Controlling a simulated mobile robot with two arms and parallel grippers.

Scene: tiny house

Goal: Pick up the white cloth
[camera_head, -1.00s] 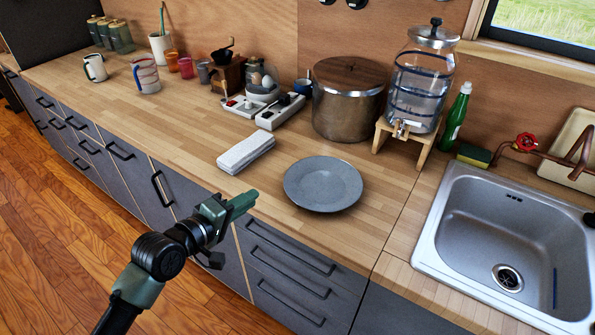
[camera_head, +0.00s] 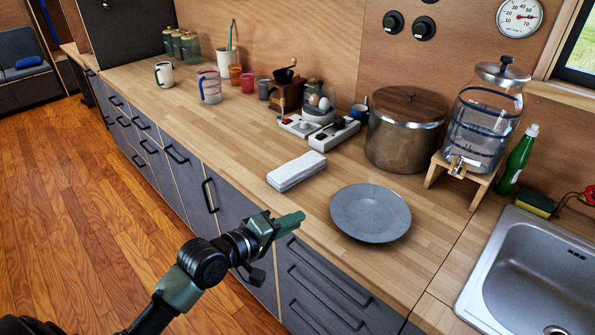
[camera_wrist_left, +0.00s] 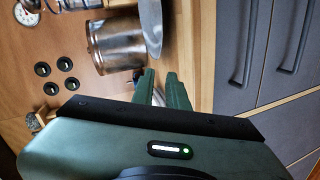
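The white cloth (camera_head: 296,171) lies folded in a flat oblong on the wooden counter, left of a grey plate (camera_head: 370,214). My left gripper (camera_head: 290,222) is at the counter's front edge, nearer to me than the cloth and apart from it. In the left wrist view its two green fingers (camera_wrist_left: 160,88) have a gap between them and hold nothing. My right gripper is not in view.
Behind the cloth are a power strip (camera_head: 334,136), a large pot (camera_head: 403,130) and a glass water dispenser (camera_head: 482,125). Mugs and cups stand at the back left. A sink (camera_head: 535,280) is at the right. The counter left of the cloth is clear.

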